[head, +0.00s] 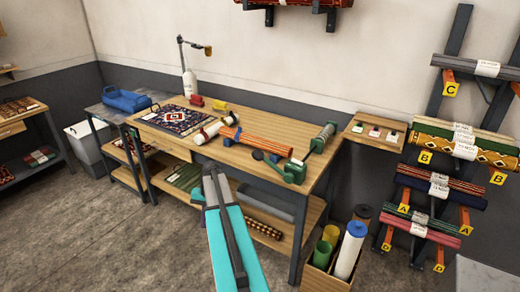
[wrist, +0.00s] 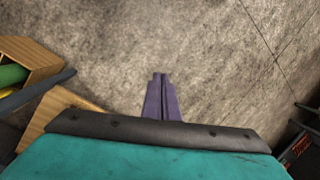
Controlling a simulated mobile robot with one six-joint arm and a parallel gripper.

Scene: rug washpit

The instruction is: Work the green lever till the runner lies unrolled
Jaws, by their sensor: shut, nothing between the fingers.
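A green lever device (head: 291,170) with a dark round knob sits near the front right edge of the wooden worktable (head: 240,110). An orange striped roll (head: 264,141) lies rolled up on the table, left of and behind the device; it may be the runner, but I cannot tell for sure. My gripper (head: 212,168) is in front of the table's front edge, left of the device and apart from it. In the wrist view my gripper (wrist: 158,76) shows its fingers together and empty, over bare floor. The lever and roll are not visible in the wrist view.
A dark patterned rug (head: 178,119) lies flat on the table's left, beside a white roll (head: 210,129). A green-and-grey roller (head: 323,138) stands at the right. A wooden bin (head: 318,272) of tubes stands below right. Rolled rugs hang on the right wall rack.

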